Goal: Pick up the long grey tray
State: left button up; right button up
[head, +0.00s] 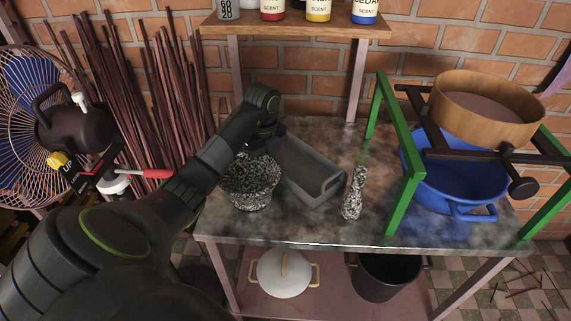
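The long grey tray (306,172) lies on the worktop (300,224), between the speckled stone mortar and the pestle. It runs from back left to front right, with a handle-like cut-out at its near end. My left arm comes in from the left, reaching over the mortar. My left gripper (266,141) is at the tray's far left end, by its rim. The arm's wrist partly hides the fingers, so I cannot tell whether they touch the tray or are closed. My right gripper is out of view.
The stone mortar (249,181) stands close left of the tray, under my arm. A green frame (401,140), a blue basin (455,188) and a wooden sieve (487,99) are farther right.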

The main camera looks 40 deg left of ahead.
pick_arm(q)
grip_shut()
jog(key=shift+r, duration=0.1)
dwell(0.3)
notch_tip(320, 180, up, 12)
jog(key=p, duration=1.2)
jog(key=s+a+b, duration=0.5)
jog(key=s+a, duration=0.6)
jog(key=a, duration=0.3)
jog(key=shift+a, duration=0.1)
